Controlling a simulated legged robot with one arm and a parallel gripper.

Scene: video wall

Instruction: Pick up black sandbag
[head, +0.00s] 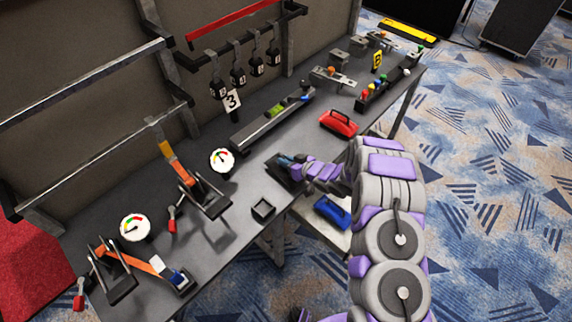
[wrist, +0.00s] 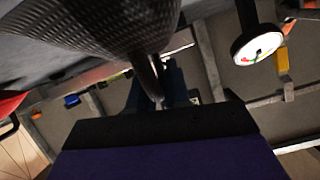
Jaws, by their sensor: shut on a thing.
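The black sandbag (head: 284,174) is at the front edge of the dark bench, right at my gripper (head: 284,160). In the wrist view a large dark woven shape, which looks like the sandbag (wrist: 110,25), fills the upper left and narrows toward my gripper (wrist: 156,98). My gripper is shut on the sandbag. The jaws and the grasped part are small and partly hidden, so the exact grip is unclear. I cannot tell whether the bag still touches the bench.
A red bag (head: 339,122) lies on the bench beyond my gripper, and a blue bag (head: 331,210) sits lower, beside my arm. A long black rail (head: 272,118) lies behind.

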